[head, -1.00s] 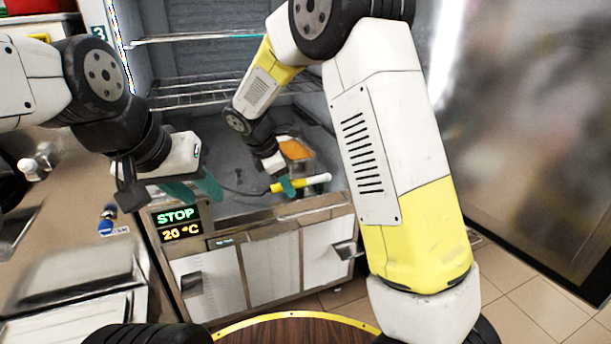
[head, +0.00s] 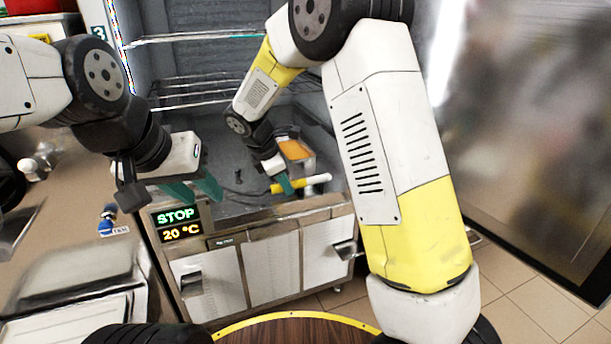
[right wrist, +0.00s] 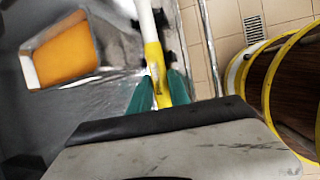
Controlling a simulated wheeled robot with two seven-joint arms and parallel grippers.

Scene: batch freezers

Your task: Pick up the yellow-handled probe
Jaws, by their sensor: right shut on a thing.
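The yellow-handled probe (head: 316,181) lies across the front of the open cabinet, its yellow end to the left and its white part to the right. My right gripper (head: 285,185) reaches down from above and is shut on the yellow handle. In the right wrist view, the yellow handle (right wrist: 154,62) sits between the teal fingers, with the white part running away from them. Whether the probe is clear of the surface below cannot be told. My left gripper (head: 196,189) hangs empty at the cabinet's left front, its teal fingers apart.
A container with orange contents (head: 295,150) stands just behind the probe; it also shows in the right wrist view (right wrist: 66,55). Wire shelves (head: 190,101) cross the cabinet above. A STOP and 20 °C display (head: 178,224) is below my left gripper. A round wooden top (head: 295,331) is in front.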

